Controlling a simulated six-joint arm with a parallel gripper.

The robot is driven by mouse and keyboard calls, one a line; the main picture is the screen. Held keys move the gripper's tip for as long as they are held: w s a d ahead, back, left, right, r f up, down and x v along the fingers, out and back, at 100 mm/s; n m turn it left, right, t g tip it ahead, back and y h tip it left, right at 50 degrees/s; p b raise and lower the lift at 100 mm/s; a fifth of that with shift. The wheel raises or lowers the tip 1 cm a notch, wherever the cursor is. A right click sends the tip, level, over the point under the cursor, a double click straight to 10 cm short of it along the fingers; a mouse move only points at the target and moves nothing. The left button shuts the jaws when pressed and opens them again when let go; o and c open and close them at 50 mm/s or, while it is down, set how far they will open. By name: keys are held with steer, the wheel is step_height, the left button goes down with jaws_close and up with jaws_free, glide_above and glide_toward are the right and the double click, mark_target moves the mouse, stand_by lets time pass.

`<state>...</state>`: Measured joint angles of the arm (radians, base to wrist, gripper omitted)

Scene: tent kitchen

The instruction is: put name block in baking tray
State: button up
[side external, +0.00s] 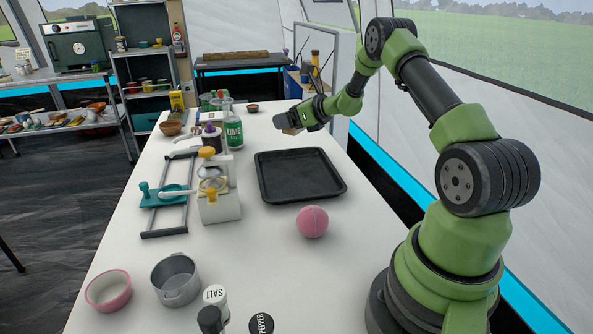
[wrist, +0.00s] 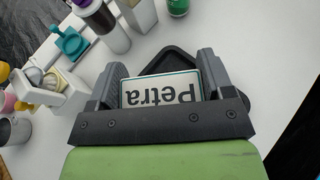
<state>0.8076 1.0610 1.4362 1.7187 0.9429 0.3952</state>
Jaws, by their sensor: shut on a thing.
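The name block (wrist: 162,91) is a white plate with "Petra" in dark letters, upside down in the wrist view. My gripper (wrist: 160,85) is shut on it, one finger on each side. In the side view my gripper (side external: 286,120) is above the table, beyond the far edge of the baking tray; the block is mostly hidden there. The baking tray (side external: 300,177) is black, rectangular and empty, flat on the white table. In the wrist view a dark corner of the tray (wrist: 177,57) shows behind the block.
A pink ball (side external: 312,221) lies in front of the tray. A pink bowl (side external: 108,290) and grey pot (side external: 176,280) are nearer the front.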

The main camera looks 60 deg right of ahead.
mark_target(291, 171)
step_height(291, 171, down, 13)
steer(key=shift+r, duration=0.1)
stand_by(0.4)
steer(key=o, duration=0.9)
steer(key=shift+o, duration=0.2)
